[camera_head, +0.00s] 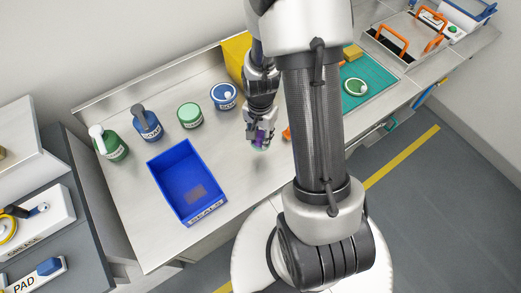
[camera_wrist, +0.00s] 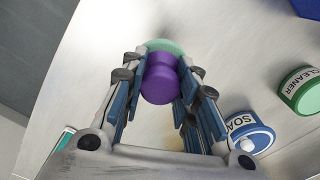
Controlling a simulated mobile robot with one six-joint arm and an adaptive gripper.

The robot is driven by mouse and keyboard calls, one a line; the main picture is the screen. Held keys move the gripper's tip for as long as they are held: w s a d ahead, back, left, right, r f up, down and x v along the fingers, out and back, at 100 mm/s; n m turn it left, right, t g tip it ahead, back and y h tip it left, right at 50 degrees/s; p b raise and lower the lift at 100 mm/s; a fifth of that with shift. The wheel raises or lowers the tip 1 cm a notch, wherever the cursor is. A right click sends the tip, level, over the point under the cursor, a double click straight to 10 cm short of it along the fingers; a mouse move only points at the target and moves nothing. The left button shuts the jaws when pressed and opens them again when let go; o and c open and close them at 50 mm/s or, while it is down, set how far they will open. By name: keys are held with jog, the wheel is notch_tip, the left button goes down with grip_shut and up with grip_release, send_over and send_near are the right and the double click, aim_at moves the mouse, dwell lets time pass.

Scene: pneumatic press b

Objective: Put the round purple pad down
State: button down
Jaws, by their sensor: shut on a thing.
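The round purple pad (camera_wrist: 160,80) is between the fingers of my gripper (camera_wrist: 158,88) in the wrist view. It has a purple knob-like body and a pale green disc at its far end. My gripper is shut on the purple body. In the head view, my gripper (camera_head: 260,138) hangs over the metal worktop, right of the blue bin, with a bit of the purple pad (camera_head: 261,134) showing. The pad is close to the worktop, but I cannot tell whether it touches.
A blue bin (camera_head: 160,165) marked SEALS stands to the left. A green-lidded tub (camera_head: 189,113), a blue-lidded tub (camera_head: 224,96) and two bottles stand behind it. A yellow bin (camera_head: 233,52) is at the back. A teal mat (camera_head: 378,88) with a green round item lies right. Bare worktop (camera_head: 235,165) surrounds my gripper.

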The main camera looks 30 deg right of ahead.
notch_tip(320, 180, down, 8)
jog(key=shift+r+b, duration=0.1)
jog(key=shift+b, duration=1)
jog(key=shift+r, duration=0.1)
jog(key=c, duration=1.7)
grip_release()
jog(key=shift+f, duration=0.25)
jog(key=o, duration=0.5)
jog(key=shift+c, duration=0.2)
jog(key=shift+r, duration=0.1)
